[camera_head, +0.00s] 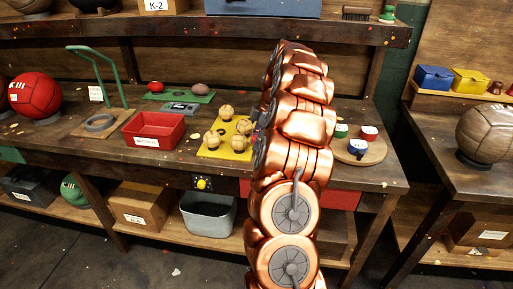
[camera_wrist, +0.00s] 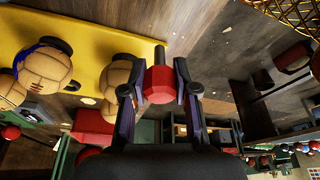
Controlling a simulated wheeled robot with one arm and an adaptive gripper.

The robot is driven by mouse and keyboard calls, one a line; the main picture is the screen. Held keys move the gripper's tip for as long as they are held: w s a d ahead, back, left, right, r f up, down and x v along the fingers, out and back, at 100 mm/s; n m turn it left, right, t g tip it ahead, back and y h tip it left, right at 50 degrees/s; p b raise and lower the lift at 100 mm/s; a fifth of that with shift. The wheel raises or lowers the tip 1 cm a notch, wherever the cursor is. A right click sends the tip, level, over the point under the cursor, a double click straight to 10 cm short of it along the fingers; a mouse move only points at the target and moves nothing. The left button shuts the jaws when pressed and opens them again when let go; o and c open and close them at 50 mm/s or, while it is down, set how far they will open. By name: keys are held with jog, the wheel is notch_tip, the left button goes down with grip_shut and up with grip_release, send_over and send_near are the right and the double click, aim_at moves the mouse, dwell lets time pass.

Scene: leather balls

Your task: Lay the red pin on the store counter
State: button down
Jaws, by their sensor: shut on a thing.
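The red pin (camera_wrist: 158,86) is between my gripper's fingers (camera_wrist: 160,88) in the wrist view. It has a red faceted head and a dark shank pointing up in the picture. The fingers are closed on its head from both sides. In the head view my copper arm hides most of the gripper and the pin. A long dark wooden counter (camera_head: 75,142) crosses the head view, with my arm in front of it. I cannot tell from the pictures which surface is called the store counter.
A yellow mat (camera_head: 208,153) with several tan balls lies left of my arm, near the gripper. Left of it are a red tray (camera_head: 153,130) and a green stand (camera_head: 112,75). A round board (camera_head: 372,154) with small cups stands right. Another counter (camera_head: 450,175) holds a brown ball.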

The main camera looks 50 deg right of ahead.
notch_tip(320, 180, down, 3)
jog(key=shift+r+p, duration=0.15)
jog(key=shift+p, duration=0.4)
jog(key=shift+f, duration=0.3)
jog(key=shift+f, duration=0.15)
jog(key=c, duration=0.9)
grip_release()
jog(key=shift+r, duration=0.2)
jog(key=shift+b+v, duration=1.45)
jog(key=shift+v, duration=4.5)
jog(key=shift+s, duration=0.1)
